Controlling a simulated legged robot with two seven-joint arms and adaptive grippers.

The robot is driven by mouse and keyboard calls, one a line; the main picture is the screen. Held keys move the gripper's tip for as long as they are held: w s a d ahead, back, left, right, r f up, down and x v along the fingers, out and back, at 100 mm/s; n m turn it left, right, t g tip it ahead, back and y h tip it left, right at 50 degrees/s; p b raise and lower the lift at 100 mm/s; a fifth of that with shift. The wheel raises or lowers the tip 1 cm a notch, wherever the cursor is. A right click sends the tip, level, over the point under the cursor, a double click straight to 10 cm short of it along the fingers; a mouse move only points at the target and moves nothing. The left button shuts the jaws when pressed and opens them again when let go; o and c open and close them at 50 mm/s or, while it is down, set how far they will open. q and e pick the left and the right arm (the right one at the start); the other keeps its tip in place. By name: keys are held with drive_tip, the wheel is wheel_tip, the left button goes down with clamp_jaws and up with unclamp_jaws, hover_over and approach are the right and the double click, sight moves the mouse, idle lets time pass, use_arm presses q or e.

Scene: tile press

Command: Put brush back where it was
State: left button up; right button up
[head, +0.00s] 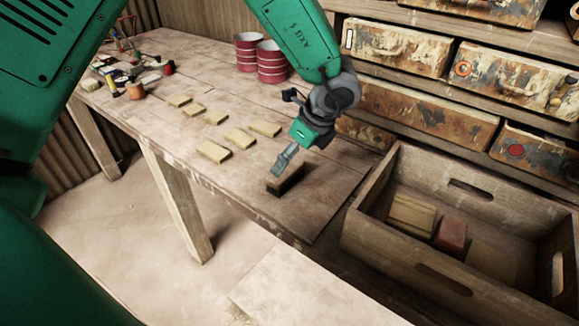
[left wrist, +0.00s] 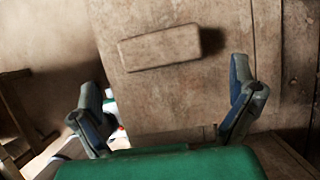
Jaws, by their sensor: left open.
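The brush (head: 286,180) looks like a small brown wooden block with a dark side. It lies on the wooden table (head: 328,188) near its right end. In the left wrist view the brush (left wrist: 160,47) shows its plain wooden back, slightly tilted in the picture, beyond my fingertips. My left gripper (head: 282,163) is just above the brush in the head view. In the left wrist view its two fingers (left wrist: 168,92) are spread wide with nothing between them, and I see no contact with the brush. My right gripper is not in view.
Several yellowish tiles (head: 213,151) lie mid-table. Red-banded tins (head: 271,62) stand at the back, and small tools (head: 134,90) lie at the far left. A wooden crate (head: 393,250) holding blocks stands at the right, below worn drawers (head: 421,116). Table around the brush is clear.

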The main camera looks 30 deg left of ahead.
use_arm(q)
drive_tip(key=shift+v, duration=2.35)
drive_tip(key=shift+s+f, duration=0.1)
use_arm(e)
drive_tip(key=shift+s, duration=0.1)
